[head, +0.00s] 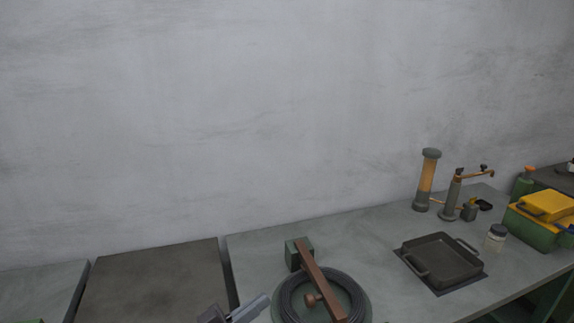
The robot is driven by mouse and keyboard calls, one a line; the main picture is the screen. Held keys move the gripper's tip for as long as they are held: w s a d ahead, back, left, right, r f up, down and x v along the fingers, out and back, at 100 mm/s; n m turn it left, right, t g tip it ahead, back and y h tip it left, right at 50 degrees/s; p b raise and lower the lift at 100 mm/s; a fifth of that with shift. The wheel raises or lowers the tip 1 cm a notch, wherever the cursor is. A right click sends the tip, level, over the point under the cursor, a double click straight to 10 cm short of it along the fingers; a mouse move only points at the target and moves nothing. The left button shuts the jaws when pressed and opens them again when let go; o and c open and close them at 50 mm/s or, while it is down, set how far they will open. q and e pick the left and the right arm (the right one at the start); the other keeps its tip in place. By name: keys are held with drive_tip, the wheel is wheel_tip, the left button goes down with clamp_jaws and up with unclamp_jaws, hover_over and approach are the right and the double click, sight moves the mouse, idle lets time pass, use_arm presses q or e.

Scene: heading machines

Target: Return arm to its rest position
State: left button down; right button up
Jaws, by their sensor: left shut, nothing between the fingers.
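My left gripper (255,303) shows at the bottom edge, left of centre. Only its grey end is in view, with its fingers shut and nothing held. It appears just left of a coil of dark wire (286,300) on a round base, and I cannot tell its height above the table. A brown bar (317,277) runs over the coil from a dark green block (292,257). The rest of my left arm is below the frame. My right gripper is not in view.
The grey workbench (375,235) holds a black tray (440,262) with handles, an orange and grey cylinder (426,182), a pump-like tool (453,196), a small jar (496,236) and a green toolbox (535,232) with a yellow lid. A plain wall stands behind. A dark tabletop (155,280) at left is clear.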

use_arm(q)
drive_tip(key=s+a+f+n+g+y, duration=0.1)
drive_tip(key=s+a+f+n+y, duration=0.35)
drive_tip(key=a+f+y, duration=0.65)
drive_tip(key=s+a+f+n+g+y, duration=0.1)
drive_tip(key=s+f+g+y, duration=0.1)
drive_tip(key=s+g+y, duration=0.35)
drive_tip(key=s+a+f+g+y, duration=0.2)
drive_tip(key=s, duration=0.6)
wheel_tip(320, 180, down, 37)
drive_tip(key=s+g+b, duration=0.1)
drive_tip(key=s+b, duration=0.1)
drive_tip(key=b, duration=0.4)
drive_tip(key=s+a+f+g+b, duration=0.1)
drive_tip(key=s+a+f+b, duration=0.2)
drive_tip(key=s+f, duration=1.6)
wheel_tip(320, 180, down, 2)
drive_tip(key=shift+f+b, duration=0.1)
drive_tip(key=shift+b, duration=0.35)
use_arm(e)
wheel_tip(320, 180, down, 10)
